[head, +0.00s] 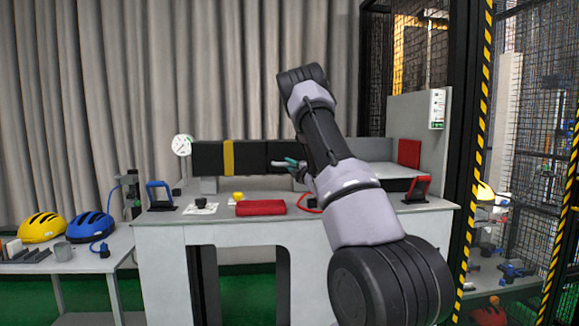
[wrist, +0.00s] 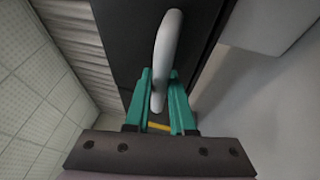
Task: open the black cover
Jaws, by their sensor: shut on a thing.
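The black cover (head: 208,158) is a long dark box shape with a yellow band (head: 228,157), lying across the back of the grey workbench. In the wrist view the black cover (wrist: 122,45) fills the top middle, with a pale curved handle (wrist: 168,40) on it. My gripper (wrist: 160,78) has its green fingers on both sides of the handle and is shut on it. In the head view my gripper (head: 291,163) is at the cover's front face. My arm hides the cover's right part.
On the workbench (head: 200,232) are a red block (head: 260,207), a yellow button (head: 238,197), a black knob (head: 201,202), and a blue-framed (head: 160,194) and a red-framed stand (head: 416,189). A round gauge (head: 182,145) is at the left. Yellow (head: 41,227) and blue helmets (head: 90,226) lie on a side table.

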